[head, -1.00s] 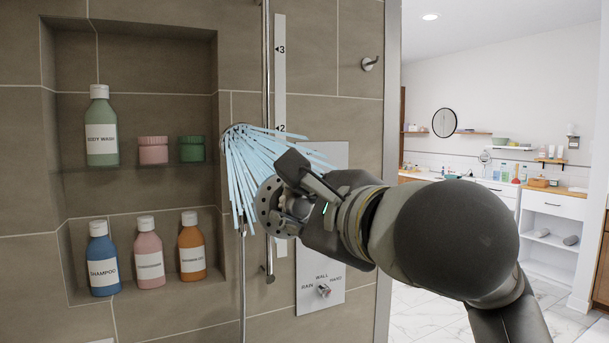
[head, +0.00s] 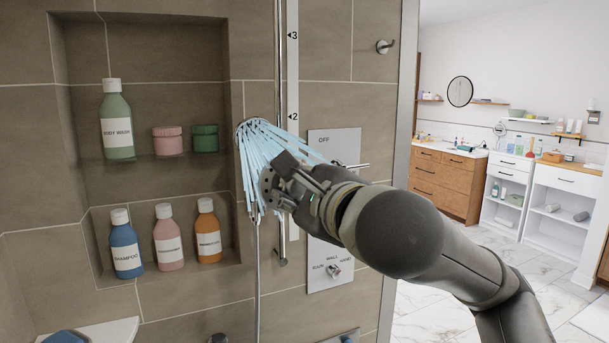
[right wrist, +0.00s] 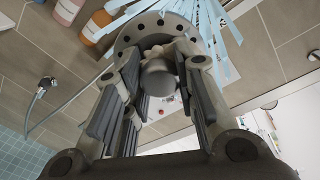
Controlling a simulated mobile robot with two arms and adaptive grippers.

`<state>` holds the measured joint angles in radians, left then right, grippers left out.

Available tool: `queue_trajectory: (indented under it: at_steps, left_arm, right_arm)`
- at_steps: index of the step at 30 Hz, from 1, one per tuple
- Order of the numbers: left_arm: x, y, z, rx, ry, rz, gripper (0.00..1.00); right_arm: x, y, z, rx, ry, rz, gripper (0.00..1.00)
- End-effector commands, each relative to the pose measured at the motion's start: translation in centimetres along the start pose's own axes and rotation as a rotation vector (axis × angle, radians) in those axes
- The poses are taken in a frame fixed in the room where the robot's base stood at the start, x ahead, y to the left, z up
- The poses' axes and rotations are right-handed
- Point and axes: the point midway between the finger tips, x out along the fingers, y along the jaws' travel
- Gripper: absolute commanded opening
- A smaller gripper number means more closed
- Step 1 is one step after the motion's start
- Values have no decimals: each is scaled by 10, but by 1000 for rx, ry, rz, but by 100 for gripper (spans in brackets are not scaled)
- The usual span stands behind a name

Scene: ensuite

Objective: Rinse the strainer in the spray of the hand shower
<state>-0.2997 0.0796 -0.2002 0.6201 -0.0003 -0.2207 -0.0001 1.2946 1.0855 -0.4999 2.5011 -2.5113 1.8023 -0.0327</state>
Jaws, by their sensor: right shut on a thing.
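The strainer (head: 267,192) is a round grey disc with holes around its rim. In the head view it is in the light blue spray (head: 258,155), partly hidden by my right gripper (head: 283,184). That gripper is shut on the strainer's middle. The right wrist view shows the holed rim (right wrist: 130,36) beyond the fingers (right wrist: 158,80), with spray streaks behind it. The hand shower (head: 243,124) is on the wall rail, its head mostly covered by the spray. My left gripper is not in view.
A wall niche (head: 165,187) with bottles and jars is at the left. A control plate (head: 326,262) with knobs is behind my right arm. A hook (head: 384,46) is above. Open floor (head: 425,300) and cabinets (head: 443,183) lie to the right.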

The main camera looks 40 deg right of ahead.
Motion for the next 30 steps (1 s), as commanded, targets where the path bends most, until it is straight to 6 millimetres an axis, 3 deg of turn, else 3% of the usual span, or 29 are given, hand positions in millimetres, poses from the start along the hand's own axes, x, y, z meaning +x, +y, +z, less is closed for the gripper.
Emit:
queue_trajectory:
  at_steps: [1, 10, 18, 30]
  left_arm:
    - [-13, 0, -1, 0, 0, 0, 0]
    - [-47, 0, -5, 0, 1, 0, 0]
    - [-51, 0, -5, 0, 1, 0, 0]
    - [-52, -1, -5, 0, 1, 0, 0]
  right_arm:
    - [3, -6, 3, -2, 4, 2, 0]
    - [34, -16, 8, -3, 3, 2, 0]
    - [52, -19, 11, -1, -1, -1, 0]
    - [56, -19, 11, -2, -2, -1, 0]
